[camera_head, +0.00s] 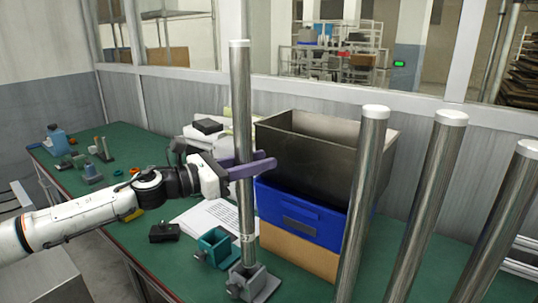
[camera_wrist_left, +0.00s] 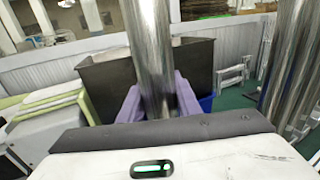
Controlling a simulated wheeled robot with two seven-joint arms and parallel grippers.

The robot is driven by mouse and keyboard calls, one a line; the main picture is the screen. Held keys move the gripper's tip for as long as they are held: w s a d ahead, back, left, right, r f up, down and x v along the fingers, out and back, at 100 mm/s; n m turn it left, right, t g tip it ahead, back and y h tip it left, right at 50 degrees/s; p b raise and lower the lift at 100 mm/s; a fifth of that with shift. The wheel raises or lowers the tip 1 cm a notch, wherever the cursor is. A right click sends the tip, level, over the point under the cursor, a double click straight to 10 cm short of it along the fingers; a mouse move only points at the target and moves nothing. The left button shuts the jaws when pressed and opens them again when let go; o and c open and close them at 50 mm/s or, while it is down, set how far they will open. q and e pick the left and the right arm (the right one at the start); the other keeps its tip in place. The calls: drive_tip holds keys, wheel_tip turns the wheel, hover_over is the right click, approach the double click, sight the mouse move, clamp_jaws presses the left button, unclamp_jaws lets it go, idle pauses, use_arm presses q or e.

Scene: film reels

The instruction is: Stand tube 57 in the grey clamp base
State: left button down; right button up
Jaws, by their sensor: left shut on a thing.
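Tube 57 (camera_head: 242,120) is a tall metal tube with a white top cap and a label near its lower end. It stands about upright at the middle of the head view. My left gripper (camera_head: 252,170), with purple fingers, is shut on its middle; the tube also shows between the fingers in the left wrist view (camera_wrist_left: 152,60). The grey clamp base (camera_head: 254,287) sits at the table's front edge. The tube's lower end meets it in the picture; I cannot tell whether it is fully seated. My right gripper is not in view.
A teal clamp base (camera_head: 214,248) sits just left of the grey one. A dark metal bin (camera_head: 310,150) on a blue crate (camera_head: 300,215) stands behind the tube. Several tall tubes, one nearest (camera_head: 365,190), stand at right. A black block (camera_head: 164,233) lies left.

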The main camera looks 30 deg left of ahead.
use_arm(q)
drive_tip(key=f+b, duration=0.4)
drive_tip(key=f, duration=0.1)
drive_tip(key=shift+s+f, duration=0.2)
drive_tip(key=shift+f, duration=0.05)
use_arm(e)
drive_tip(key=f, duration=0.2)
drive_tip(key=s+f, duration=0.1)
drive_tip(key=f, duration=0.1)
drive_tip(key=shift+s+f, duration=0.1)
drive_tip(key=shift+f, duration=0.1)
use_arm(q)
drive_tip(key=shift+s+b, duration=0.15)
drive_tip(key=shift+b, duration=0.25)
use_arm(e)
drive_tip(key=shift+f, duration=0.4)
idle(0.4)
